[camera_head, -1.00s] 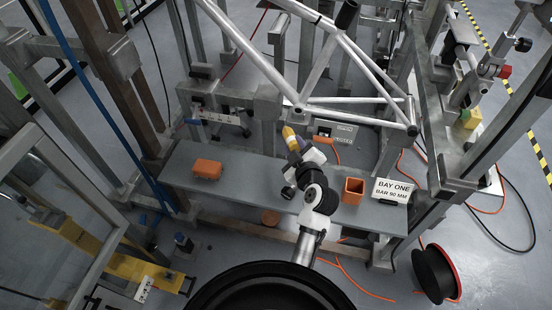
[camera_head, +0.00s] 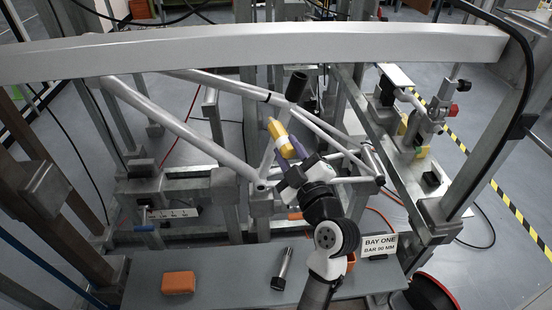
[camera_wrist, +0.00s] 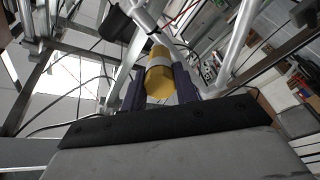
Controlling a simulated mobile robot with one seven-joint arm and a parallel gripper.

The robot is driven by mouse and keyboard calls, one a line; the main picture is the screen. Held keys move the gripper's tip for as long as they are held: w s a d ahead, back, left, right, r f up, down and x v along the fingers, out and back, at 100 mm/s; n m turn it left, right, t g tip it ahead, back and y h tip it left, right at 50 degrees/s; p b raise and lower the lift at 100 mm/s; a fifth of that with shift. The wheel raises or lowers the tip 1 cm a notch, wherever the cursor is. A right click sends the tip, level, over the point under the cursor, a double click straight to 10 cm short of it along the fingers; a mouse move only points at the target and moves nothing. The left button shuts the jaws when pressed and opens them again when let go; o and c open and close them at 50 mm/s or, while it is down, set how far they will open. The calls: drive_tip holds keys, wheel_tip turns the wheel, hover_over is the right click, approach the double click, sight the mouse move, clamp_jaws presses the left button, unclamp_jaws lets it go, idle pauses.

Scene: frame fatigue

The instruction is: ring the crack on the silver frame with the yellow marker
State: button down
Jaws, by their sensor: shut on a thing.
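The silver frame (camera_head: 180,125) of joined tubes is clamped in the rig, beyond and to the left of my gripper. My gripper (camera_head: 289,147) is shut on the yellow marker (camera_head: 279,132), raised in front of the frame near its tubes. The marker points up and away; it also shows in the wrist view (camera_wrist: 159,77) between the two dark fingers, with a pale band around it. In the head view the marker overlaps the frame tubes, and I cannot tell whether it touches them. I cannot make out the crack in either view.
A large grey beam (camera_head: 260,50) crosses the upper head view. On the grey bench (camera_head: 225,270) are an orange block (camera_head: 178,283), a dark metal tool (camera_head: 283,270) and a BAY ONE sign (camera_head: 380,246). Uprights and clamps crowd both sides; the bench's middle is mostly clear.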

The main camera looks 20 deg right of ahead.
sight(286, 134)
drive_tip(key=shift+r, duration=0.25)
drive_tip(key=shift+w+d+r+p, duration=0.2)
drive_tip(key=shift+w+p, duration=0.1)
drive_tip(key=shift+w, duration=0.15)
drive_tip(key=w+p, duration=0.1)
drive_tip(key=w, duration=0.1)
drive_tip(key=w+d+p, duration=0.1)
drive_tip(key=w, duration=0.1)
drive_tip(key=shift+w+d+f, duration=0.15)
drive_tip(key=shift+w, duration=0.15)
drive_tip(key=shift+b, duration=0.55)
drive_tip(key=shift+w+d, duration=0.1)
drive_tip(key=shift+w, duration=0.4)
idle(1.0)
drive_tip(key=shift+b, duration=0.65)
idle(2.0)
